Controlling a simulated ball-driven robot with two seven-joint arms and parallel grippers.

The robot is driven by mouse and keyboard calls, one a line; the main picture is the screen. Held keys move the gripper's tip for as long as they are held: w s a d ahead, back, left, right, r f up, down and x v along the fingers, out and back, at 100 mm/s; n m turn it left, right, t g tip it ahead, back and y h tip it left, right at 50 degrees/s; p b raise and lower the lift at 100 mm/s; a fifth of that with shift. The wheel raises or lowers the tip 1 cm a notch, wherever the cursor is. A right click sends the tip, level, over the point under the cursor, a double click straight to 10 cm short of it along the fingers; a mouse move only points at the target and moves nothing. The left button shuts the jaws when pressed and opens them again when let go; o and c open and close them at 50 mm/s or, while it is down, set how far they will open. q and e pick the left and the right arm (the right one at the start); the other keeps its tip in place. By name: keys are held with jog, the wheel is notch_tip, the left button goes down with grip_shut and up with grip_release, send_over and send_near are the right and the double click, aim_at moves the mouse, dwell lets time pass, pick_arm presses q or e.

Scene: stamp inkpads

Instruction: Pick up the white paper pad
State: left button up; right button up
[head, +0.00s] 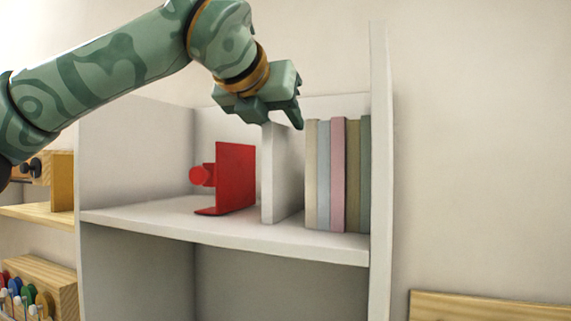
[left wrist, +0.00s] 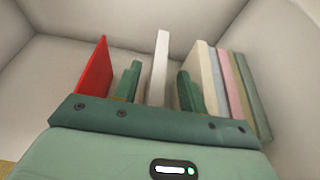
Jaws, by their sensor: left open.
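The white paper pad (head: 283,175) stands upright on the shelf, between a red bookend and a row of books. My left gripper (head: 283,112) is at the pad's top edge, its fingers pointing down. In the left wrist view the pad (left wrist: 159,68) stands between the two green fingers of the gripper (left wrist: 158,92), with a gap on each side. The gripper is open. In the head view the gripper hides part of the pad's top. My right gripper is in neither view.
The red bookend (head: 236,177) stands left of the pad. Several upright books (head: 338,175) stand close on its right, against the shelf's side wall (head: 380,160). The white shelf board (head: 150,219) has free room at the left. A wooden rack (head: 45,285) is at lower left.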

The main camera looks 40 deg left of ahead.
pick_arm(q)
jog(key=x, duration=0.2)
jog(key=shift+w+a+f, duration=0.1)
jog(key=shift+w, duration=0.2)
jog(key=shift+s, duration=0.25)
jog(key=shift+c, duration=1.2)
jog(key=c, duration=0.5)
grip_shut()
